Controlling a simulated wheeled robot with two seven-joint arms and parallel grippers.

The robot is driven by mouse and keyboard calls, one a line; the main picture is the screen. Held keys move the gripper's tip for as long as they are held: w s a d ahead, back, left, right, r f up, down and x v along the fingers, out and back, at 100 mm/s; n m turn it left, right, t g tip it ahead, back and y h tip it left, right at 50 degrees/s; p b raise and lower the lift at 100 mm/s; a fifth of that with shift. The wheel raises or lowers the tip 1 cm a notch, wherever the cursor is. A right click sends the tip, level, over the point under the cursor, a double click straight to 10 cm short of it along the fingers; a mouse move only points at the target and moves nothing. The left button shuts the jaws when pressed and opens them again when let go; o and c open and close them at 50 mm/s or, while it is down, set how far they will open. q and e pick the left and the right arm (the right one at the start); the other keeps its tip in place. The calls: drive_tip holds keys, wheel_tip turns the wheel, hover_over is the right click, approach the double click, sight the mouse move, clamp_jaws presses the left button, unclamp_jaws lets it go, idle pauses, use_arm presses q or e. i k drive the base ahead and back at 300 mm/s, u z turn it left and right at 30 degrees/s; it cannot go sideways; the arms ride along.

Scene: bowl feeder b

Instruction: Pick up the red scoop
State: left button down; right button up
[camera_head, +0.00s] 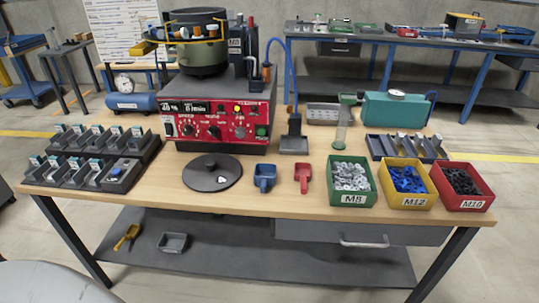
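The red scoop (303,177) lies on the wooden tabletop near its front edge, in the middle of the camera_head view. Its wider part is toward the back and a narrower part points to the front. A blue scoop (264,178) lies just left of it, apart from it. The green bin marked M8 (353,199) stands to its right with a gap between. Neither of my grippers shows in this view.
A round dark lid (212,172) lies left of the scoops. The red control box (217,125) stands behind. Yellow (405,202) and red (463,205) bins fill the front right. A black rack (92,181) is at the left. The front edge before the scoops is clear.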

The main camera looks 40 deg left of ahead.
sight(302, 173)
drive_tip(key=u, duration=2.25)
drive_tip(key=k, duration=1.25)
drive_tip(key=u, duration=0.85)
drive_tip(key=i, duration=1.65)
drive_tip(key=z, duration=1.3)
drive_tip(key=i, duration=0.9)
drive_tip(key=z, duration=0.95)
